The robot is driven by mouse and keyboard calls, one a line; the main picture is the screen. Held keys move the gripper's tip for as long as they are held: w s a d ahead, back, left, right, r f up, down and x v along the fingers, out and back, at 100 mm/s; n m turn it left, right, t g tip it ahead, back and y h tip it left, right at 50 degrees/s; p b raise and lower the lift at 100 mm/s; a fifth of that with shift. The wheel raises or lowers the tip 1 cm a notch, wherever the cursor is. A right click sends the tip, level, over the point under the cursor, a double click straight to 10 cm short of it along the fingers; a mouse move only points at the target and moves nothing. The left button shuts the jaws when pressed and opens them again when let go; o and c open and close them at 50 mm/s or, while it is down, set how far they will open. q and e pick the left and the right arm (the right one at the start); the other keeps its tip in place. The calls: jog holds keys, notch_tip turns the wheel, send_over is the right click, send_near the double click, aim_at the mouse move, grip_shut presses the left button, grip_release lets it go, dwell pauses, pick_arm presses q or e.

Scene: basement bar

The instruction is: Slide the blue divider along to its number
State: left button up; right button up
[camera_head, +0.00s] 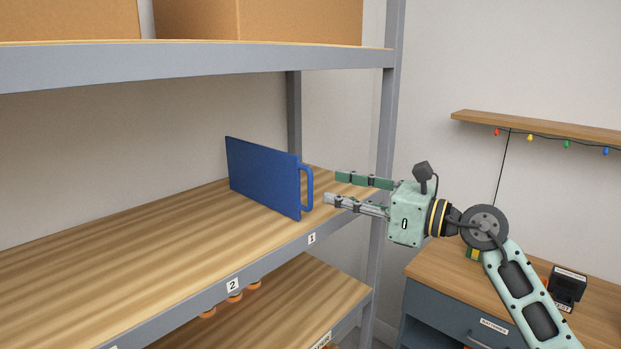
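The blue divider (263,177) stands upright on the wooden shelf (120,245), with its loop handle (308,187) at its right end near the shelf's front edge. A label 1 (312,238) is on the shelf's front edge just below the divider. A label 2 (233,285) is farther left along that edge, and part of another label shows at the bottom left. My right gripper (331,188) is open just right of the handle, its two fingers pointing left with a gap between them. It looks apart from the divider. My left gripper is not in view.
A grey upright post (384,150) stands behind my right gripper. An upper shelf (200,60) with cardboard boxes (258,20) hangs over the divider. The shelf left of the divider is clear. A wooden-topped cabinet (440,262) stands at right.

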aim_at(311, 189)
jog(key=p+x, duration=0.3)
jog(key=x, duration=0.4)
jog(key=shift+w+a, duration=0.15)
jog(key=shift+f, duration=0.1)
grip_shut()
dwell(0.3)
